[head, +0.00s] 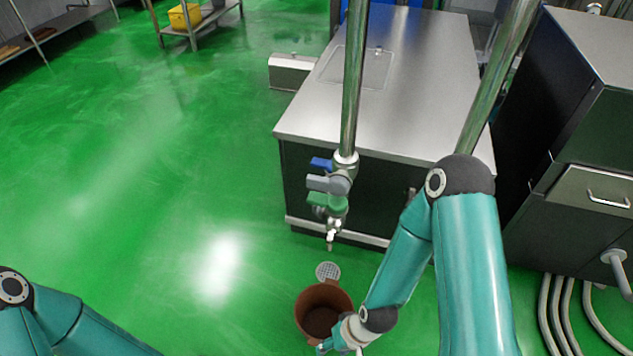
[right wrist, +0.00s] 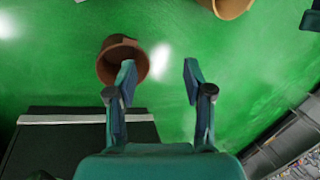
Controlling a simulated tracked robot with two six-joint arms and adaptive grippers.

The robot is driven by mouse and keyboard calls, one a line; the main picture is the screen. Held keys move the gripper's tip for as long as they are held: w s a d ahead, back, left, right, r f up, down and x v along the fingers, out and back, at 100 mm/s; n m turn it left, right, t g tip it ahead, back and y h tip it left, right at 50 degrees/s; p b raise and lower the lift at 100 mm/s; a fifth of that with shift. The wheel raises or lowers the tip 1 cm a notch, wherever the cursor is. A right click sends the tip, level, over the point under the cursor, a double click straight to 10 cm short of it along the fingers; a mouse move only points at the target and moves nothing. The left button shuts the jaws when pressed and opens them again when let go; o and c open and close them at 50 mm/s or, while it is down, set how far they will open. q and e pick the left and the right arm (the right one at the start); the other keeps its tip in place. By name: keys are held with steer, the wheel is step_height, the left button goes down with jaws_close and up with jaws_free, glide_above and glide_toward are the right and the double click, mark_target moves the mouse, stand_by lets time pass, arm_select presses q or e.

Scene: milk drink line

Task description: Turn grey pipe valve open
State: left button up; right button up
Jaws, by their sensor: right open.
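The grey pipe valve (head: 328,184) sits on a vertical steel pipe (head: 353,80) in the middle of the head view. Its grey handle points left, roughly across the pipe. A blue valve handle (head: 321,163) is just above it and a green valve (head: 328,201) just below, over a small spout (head: 331,240). My right gripper (head: 328,347) is low in the head view, below the valves and apart from them, beside the brown bucket (head: 310,297). In the right wrist view my right gripper (right wrist: 158,70) is open, with nothing between its fingers. My left gripper is out of view.
A steel-topped counter (head: 420,80) stands behind the pipe, and a dark cabinet (head: 575,205) with hoses is at right. A round floor drain (head: 328,270) lies behind the bucket. The green floor at left is clear. The bucket (right wrist: 122,60) also shows in the wrist view.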

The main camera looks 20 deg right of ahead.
steer(key=shift+o, duration=0.4)
steer(key=w+n+t+h+b, duration=0.2)
steer(key=w+t, duration=0.3)
steer(key=w, duration=0.7)
steer(key=shift+a+f+n+b, duration=0.35)
steer(key=shift+n+b, duration=0.4)
steer(key=shift+n, duration=0.15)
steer(key=n+t+h+b, duration=0.7)
steer(key=n+t+h, duration=0.2)
steer(key=h, duration=0.3)
glide_toward(315, 186)
steer(key=x, duration=1.1)
